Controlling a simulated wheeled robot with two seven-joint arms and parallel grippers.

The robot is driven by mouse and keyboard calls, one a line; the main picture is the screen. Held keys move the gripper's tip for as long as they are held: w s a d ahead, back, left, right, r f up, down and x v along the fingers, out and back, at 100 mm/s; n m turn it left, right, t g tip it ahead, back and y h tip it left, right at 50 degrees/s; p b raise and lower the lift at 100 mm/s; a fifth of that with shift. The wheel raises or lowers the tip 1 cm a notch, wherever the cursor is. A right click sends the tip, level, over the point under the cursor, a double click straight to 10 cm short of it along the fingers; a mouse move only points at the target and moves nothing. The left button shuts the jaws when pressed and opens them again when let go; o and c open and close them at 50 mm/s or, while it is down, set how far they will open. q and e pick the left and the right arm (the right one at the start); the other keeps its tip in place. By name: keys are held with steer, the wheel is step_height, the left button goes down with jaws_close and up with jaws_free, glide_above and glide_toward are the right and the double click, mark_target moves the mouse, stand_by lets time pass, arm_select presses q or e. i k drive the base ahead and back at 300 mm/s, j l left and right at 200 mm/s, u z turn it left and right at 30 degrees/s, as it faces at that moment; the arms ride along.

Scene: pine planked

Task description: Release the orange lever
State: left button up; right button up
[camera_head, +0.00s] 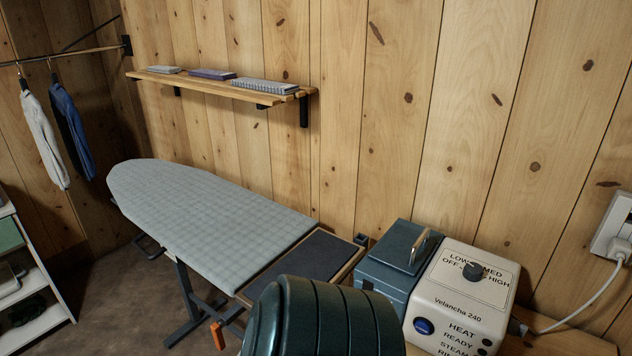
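The orange lever (216,336) hangs under the near end of the ironing board (205,210), beside the dark folding legs. It is small in the picture and points down; its lower end is close to the bottom edge. The board stands open, with a grey checked cover and a dark rest plate (305,265) at its near end. Neither of my grippers is in view. A large dark green ribbed shape at bottom centre hides part of the area right of the lever; I cannot tell what it is.
A cream steam unit (455,325) with a knob and a teal tank (385,280) stand at the right, near a wall outlet (612,228) with a plugged cable. A wall shelf (215,88) is above the board. A white rack (30,285) stands left; bare floor (115,300) lies between.

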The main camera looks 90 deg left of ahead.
mark_target(216, 327)
steer(key=u, duration=3.55)
